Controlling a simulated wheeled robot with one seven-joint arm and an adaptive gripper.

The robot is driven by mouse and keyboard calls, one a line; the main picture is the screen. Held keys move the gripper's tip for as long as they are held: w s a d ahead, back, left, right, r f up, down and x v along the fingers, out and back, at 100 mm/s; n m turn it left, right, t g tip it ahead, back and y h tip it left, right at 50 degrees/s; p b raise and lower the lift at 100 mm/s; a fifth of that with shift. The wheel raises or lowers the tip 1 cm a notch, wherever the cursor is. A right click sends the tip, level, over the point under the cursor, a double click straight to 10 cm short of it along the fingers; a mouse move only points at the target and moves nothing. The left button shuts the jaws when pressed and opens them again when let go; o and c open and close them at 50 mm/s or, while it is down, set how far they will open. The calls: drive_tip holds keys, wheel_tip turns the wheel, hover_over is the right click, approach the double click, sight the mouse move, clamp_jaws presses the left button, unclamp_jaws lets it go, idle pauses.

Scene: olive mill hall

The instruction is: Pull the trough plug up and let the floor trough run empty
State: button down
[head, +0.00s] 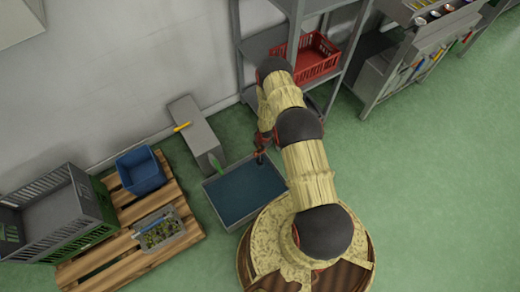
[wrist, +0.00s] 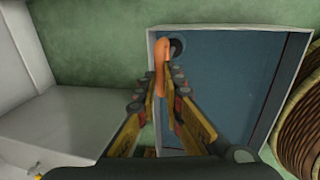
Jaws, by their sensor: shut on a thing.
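The floor trough (head: 212,206) is a grey rectangular basin on the green floor, filled with a flat blue surface; its rim also shows in the wrist view (wrist: 236,27). My gripper (wrist: 162,82) is shut on the orange handle. In the head view my gripper (head: 262,153) is over the trough's back edge, and the handle is hidden.
A grey bench-like block (head: 197,132) with a yellow item (head: 181,127) stands behind the trough. A pallet (head: 105,258) at left bears a blue bin (head: 141,169), a grey crate (head: 67,237) and an olive tray (head: 165,241). A shelf with a red crate (head: 318,63) stands behind my arm.

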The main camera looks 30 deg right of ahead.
drive_tip(key=c, duration=2.4)
unclamp_jaws()
drive_tip(key=o, duration=0.5)
drive_tip(key=shift+r, duration=0.1)
drive_tip(key=r, duration=0.4)
drive_tip(key=s+r, duration=0.1)
drive_tip(key=r, duration=0.2)
drive_tip(key=s+r, duration=0.1)
drive_tip(key=r, duration=0.3)
drive_tip(key=shift+s+r, duration=0.15)
drive_tip(key=shift+r, duration=0.2)
